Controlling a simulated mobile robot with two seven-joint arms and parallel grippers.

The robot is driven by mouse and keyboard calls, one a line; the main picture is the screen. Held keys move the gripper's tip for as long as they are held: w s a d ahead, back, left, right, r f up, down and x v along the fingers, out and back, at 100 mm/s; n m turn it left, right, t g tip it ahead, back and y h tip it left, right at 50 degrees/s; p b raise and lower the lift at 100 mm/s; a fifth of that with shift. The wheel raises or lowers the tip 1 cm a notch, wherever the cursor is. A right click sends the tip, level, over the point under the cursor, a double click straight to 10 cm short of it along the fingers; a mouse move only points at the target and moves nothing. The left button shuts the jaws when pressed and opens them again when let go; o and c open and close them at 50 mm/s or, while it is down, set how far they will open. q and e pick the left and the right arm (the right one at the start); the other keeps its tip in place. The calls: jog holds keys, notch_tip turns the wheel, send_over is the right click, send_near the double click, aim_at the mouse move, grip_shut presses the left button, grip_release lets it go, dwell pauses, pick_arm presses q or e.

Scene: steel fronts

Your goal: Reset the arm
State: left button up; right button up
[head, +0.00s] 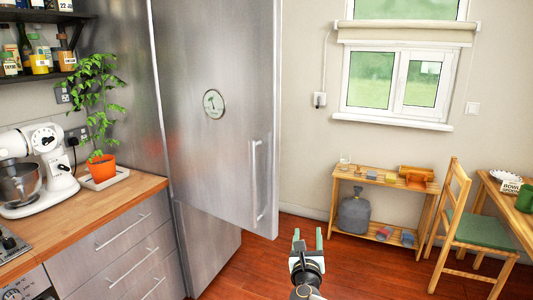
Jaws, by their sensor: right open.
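My right gripper (307,240) is at the bottom middle of the head view, its two greenish fingers pointing up and apart. It is open and nothing shows between the fingers. It appears to the right of and below the tall steel door (215,140), with no visible contact. The door has a vertical handle (258,185) near its right edge and seems to stand swung out from the steel cabinet (205,245) below it. My left gripper is not in view.
A wooden counter (125,190) with a white mixer (45,165) and a potted plant (101,168) is on the left. A low wooden shelf (385,174), a chair (455,205) and a table (500,195) stand at the right. Red-brown floor (375,270) is clear right of my gripper.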

jog(key=s+d+r+g+h, duration=0.1)
jog(key=d+h, duration=0.2)
jog(key=d, duration=1.4)
jog(key=s+d+h, duration=0.2)
jog(key=d+h, duration=0.2)
jog(key=d, duration=1.2)
jog(key=s+a+f+m+g+y, duration=0.25)
jog(key=s+a+f+m, duration=0.2)
jog(key=s+f, duration=0.35)
jog(key=s+a+f+m+g+y, duration=0.25)
jog(key=s+f+m, duration=0.4)
jog(key=f, duration=0.35)
jog(key=s+a+f+m+g+y, duration=0.1)
jog(key=s+a+f+m+y, duration=0.2)
jog(key=s+a+f+m, duration=0.5)
jog(key=s+a+f+m+g+y, duration=0.1)
jog(key=s+f+m+g+y, duration=0.15)
jog(key=s+m, duration=1.1)
jog(key=s+a+r+m+t+y, duration=0.1)
jog(key=s+a, duration=0.3)
jog(key=a, duration=0.7)
jog(key=shift+s+a+y, duration=0.2)
jog(key=shift+a+y, duration=0.05)
jog(key=shift+y, duration=0.1)
